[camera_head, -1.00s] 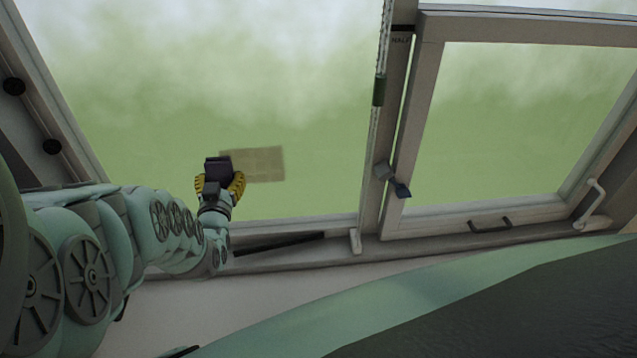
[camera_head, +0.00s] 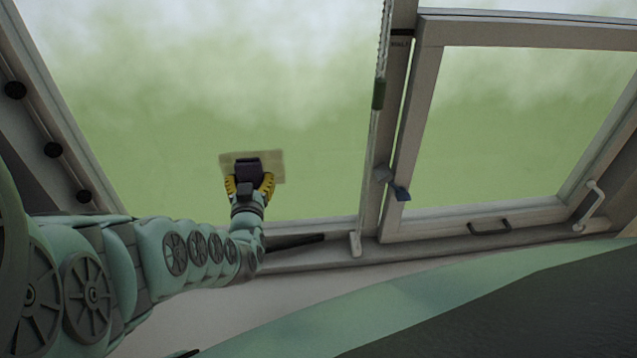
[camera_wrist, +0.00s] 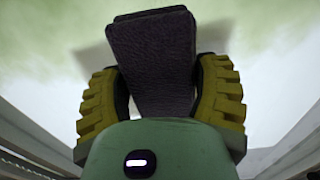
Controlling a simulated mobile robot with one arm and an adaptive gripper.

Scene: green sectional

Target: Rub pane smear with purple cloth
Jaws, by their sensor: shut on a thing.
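My gripper (camera_head: 249,184) is shut on the purple cloth (camera_wrist: 152,60), a dark folded pad that stands up between the yellow fingers in the wrist view. In the head view the cloth (camera_head: 247,167) looks nearly black. It lies in front of the smear (camera_head: 273,160), a tan rectangular patch low on the left window pane (camera_head: 150,130). The cloth and fingers hide the smear's lower middle; its left, top and right edges show. A soft shadow lies beside the cloth in the wrist view. I cannot tell for sure whether the cloth touches the glass.
A framed casement (camera_head: 520,120) with a handle (camera_head: 490,226) is at the right. A cord with a green piece (camera_head: 378,94) hangs by the middle post. A dark bar (camera_head: 295,241) lies along the sill. Dark round knobs (camera_head: 53,150) line the left frame. The pane around the smear is clear.

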